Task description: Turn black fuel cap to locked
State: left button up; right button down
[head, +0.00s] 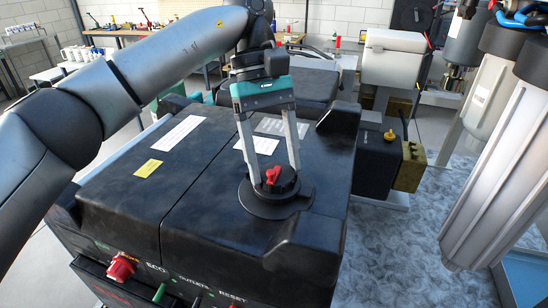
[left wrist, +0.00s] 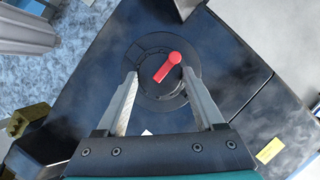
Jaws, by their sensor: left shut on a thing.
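The black fuel cap (head: 287,180) is round, with a red lever (head: 272,176) across its top. It sits in a round black collar (head: 272,208) on top of the large black machine (head: 210,185). My left gripper (head: 268,172) points down from above, with one finger on either side of the cap, shut on it. In the left wrist view the cap (left wrist: 176,86) lies between the fingertips, and the red lever (left wrist: 167,67) runs diagonally, upper right to lower left. Any lock marking is too small to read. My right gripper is not in view.
White labels (head: 183,132) and a yellow label (head: 148,168) lie on the machine top. A red knob (head: 122,267) is on its front panel. A black box with a yellow knob (head: 389,134) stands to the right. Large grey cylinders (head: 500,150) hang at the far right.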

pick_arm(q)
jog(key=o, duration=1.4)
jog(key=v, duration=0.5)
jog(key=shift+w+r+p, duration=0.1)
jog(key=shift+r+p, duration=0.2)
jog(key=shift+r, duration=0.1)
jog(key=shift+p+v, duration=3.15)
jog(key=shift+v, duration=1.55)
